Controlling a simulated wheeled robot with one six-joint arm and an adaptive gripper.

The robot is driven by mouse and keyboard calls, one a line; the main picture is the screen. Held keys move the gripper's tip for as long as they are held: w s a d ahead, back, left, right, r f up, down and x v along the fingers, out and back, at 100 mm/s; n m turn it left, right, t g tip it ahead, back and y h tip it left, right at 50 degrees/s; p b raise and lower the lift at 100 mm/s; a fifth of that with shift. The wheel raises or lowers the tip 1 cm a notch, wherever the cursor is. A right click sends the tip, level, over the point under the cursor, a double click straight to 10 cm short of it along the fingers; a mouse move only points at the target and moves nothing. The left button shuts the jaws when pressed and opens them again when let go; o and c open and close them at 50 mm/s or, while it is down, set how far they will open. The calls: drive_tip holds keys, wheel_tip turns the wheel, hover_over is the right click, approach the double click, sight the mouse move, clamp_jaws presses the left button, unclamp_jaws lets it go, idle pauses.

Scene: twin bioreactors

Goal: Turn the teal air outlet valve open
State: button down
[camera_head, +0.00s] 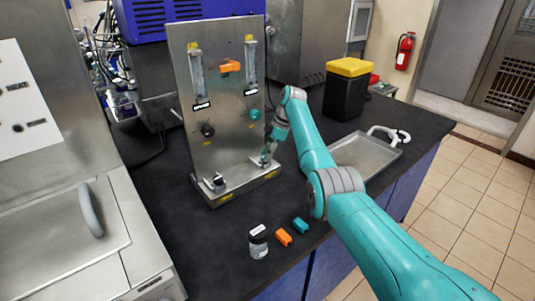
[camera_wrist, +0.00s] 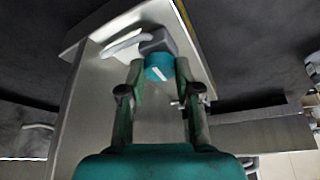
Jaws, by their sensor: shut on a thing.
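In the wrist view a round teal valve knob (camera_wrist: 158,67) with a white mark on its top sits between the fingertips of my gripper (camera_wrist: 160,72). The fingers are closed on its two sides. The white mark points slantwise. A grey block (camera_wrist: 158,42) is next to the knob. In the head view my gripper (camera_head: 265,160) points down at the right end of the low metal base (camera_head: 240,181) of the upright steel panel (camera_head: 231,125). The knob it holds is hidden there by the fingers.
The panel carries another teal knob (camera_head: 255,114), a black knob (camera_head: 207,130) and an orange part (camera_head: 230,66). A dark knob (camera_head: 218,180) stands on the base's left end. A bottle (camera_head: 258,242), orange block (camera_head: 283,237), teal block (camera_head: 300,225) and metal tray (camera_head: 375,154) are nearby.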

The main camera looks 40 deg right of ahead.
drive_tip(key=shift+n, duration=0.5)
drive_tip(key=c, duration=0.8)
unclamp_jaws()
drive_tip(key=v, duration=1.2)
drive_tip(key=shift+w, duration=0.15)
